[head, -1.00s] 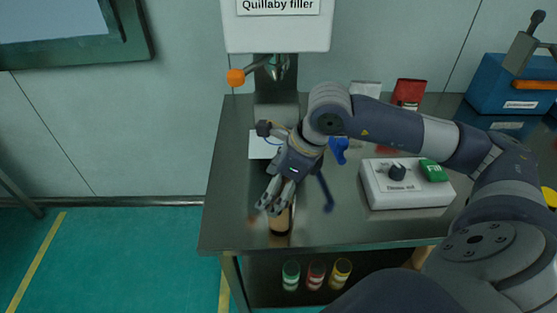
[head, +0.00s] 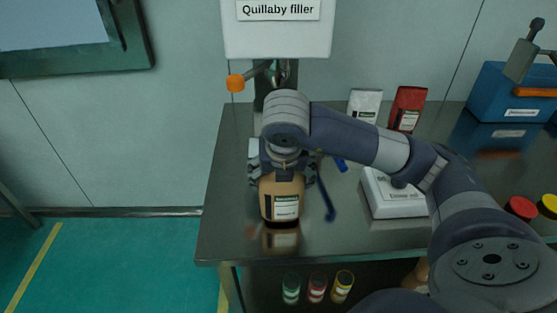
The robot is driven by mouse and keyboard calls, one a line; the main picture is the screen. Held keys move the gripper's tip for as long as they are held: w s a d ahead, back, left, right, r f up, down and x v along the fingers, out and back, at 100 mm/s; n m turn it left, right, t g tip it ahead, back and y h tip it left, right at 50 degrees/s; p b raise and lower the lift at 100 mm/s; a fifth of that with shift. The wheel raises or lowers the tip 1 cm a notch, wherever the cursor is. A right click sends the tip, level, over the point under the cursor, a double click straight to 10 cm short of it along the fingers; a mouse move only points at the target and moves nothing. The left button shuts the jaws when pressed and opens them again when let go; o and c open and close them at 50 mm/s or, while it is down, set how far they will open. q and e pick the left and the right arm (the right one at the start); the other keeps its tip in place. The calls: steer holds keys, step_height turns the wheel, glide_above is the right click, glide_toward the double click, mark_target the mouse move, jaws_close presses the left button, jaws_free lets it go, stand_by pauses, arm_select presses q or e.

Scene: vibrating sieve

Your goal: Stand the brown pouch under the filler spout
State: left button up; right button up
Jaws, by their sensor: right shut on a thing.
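The pouch top is hidden by the gripper. I cannot tell whether its base touches the table or hangs just above it. The filler spout (head: 281,72) is behind the pouch, under the white head of the Quillaby filler (head: 278,38). My right wrist hides the area below the spout. My left gripper is out of view.
A white pouch (head: 365,105) and a red pouch (head: 407,108) stand at the back of the table (head: 228,215). A white control box (head: 400,203) is to the right, partly behind my arm. A blue toolbox (head: 510,90) is at the far right. The table's front left is clear.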

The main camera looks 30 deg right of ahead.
steer(key=w+d+p, duration=0.2)
steer(key=w+d, duration=0.2)
steer(key=w, duration=0.3)
steer(key=w+d+f+p, duration=0.1)
steer(key=w+d+p, duration=0.1)
steer(key=w+d, duration=0.3)
steer(key=w, duration=0.3)
steer(key=shift+d+f+p, duration=0.15)
steer(key=shift+f+p, duration=0.05)
steer(key=shift+p, duration=0.1)
steer(key=shift+f, duration=0.1)
steer(key=o, duration=1.2)
